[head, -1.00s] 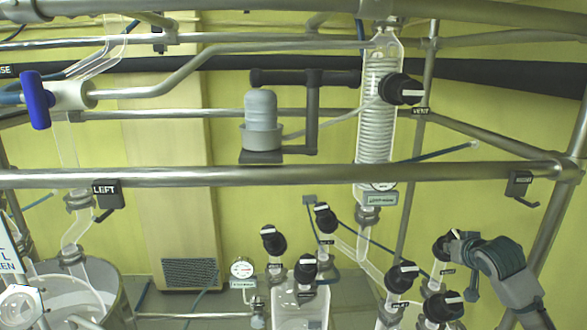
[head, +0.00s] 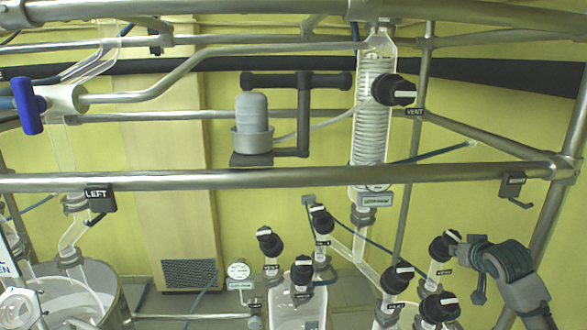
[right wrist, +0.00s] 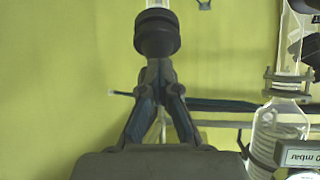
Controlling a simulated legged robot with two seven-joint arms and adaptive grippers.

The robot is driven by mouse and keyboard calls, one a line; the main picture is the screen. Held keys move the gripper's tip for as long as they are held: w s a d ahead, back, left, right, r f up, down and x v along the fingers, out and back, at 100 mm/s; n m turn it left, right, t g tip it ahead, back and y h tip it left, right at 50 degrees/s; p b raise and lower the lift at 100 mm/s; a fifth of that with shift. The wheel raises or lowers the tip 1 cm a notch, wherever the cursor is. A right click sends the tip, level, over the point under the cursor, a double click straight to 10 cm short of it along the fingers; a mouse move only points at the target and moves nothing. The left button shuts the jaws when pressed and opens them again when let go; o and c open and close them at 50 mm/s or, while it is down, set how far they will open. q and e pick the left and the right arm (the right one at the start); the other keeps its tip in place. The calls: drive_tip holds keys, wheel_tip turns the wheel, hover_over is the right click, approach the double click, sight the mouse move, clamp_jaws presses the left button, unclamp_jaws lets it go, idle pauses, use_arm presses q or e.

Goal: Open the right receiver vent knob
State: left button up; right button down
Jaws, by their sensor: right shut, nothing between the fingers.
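A black knob with a white stripe (head: 444,247) sits on a glass branch at the lower right of the head view, with a small label below it. My right gripper (head: 462,247) is at the knob's right side, its fingertips close to or touching it; I cannot tell which. In the right wrist view the shut fingers (right wrist: 159,75) end at a round black knob (right wrist: 157,32), with nothing held between them. The knob's front hides its stripe there. My left gripper is not in view.
Other black knobs stand close by, one left (head: 398,279) and one below (head: 439,307). A ribbed glass condenser (head: 372,130) hangs above, with its own vent knob (head: 393,90). A steel rail (head: 280,178) crosses the view above the gripper.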

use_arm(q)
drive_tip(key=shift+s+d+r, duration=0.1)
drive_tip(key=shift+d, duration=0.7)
use_arm(e)
drive_tip(key=shift+d, duration=1.25)
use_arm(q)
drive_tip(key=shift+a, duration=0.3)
use_arm(e)
drive_tip(key=shift+a+r, duration=0.1)
drive_tip(key=shift+a, duration=0.05)
drive_tip(key=shift+s, duration=0.15)
drive_tip(key=s+r, duration=0.1)
drive_tip(key=r, duration=0.1)
drive_tip(key=s+r, duration=0.2)
drive_tip(key=shift+s+r, duration=0.2)
drive_tip(key=shift+r, duration=0.2)
drive_tip(key=shift+a+f, duration=0.1)
drive_tip(key=shift+f, duration=0.05)
